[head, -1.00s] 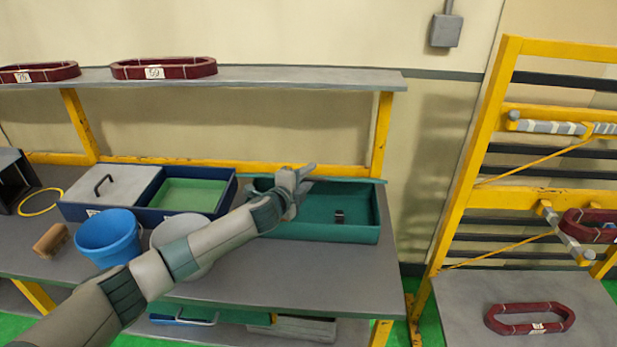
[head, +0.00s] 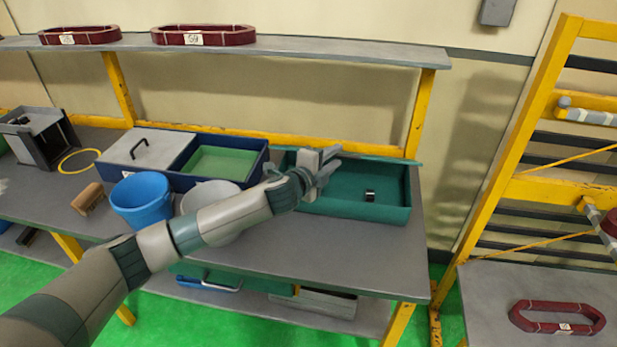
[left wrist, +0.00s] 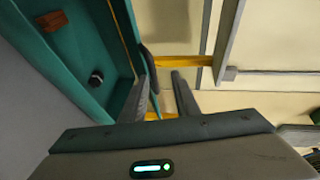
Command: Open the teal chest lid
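The teal chest (head: 350,208) stands at the right end of the workbench with its inside uncovered. A teal strip (head: 393,161) along its back edge looks like the lid swung back; most of the lid is hidden. My left gripper (head: 330,166) is over the chest's back left part. In the left wrist view, its two fingers (left wrist: 165,98) are apart, with a gap between them, beside the back rim of the chest (left wrist: 65,75). A thin teal edge and a dark piece show near the left finger; I cannot tell if they touch. My right gripper is not in view.
A small dark part (head: 370,196) lies inside the chest; the wrist view also shows a brown block (left wrist: 52,20) there. A blue bucket (head: 141,201), a grey bucket (head: 205,196) and a blue box (head: 258,165) stand to the left. A shelf (head: 340,50) runs above.

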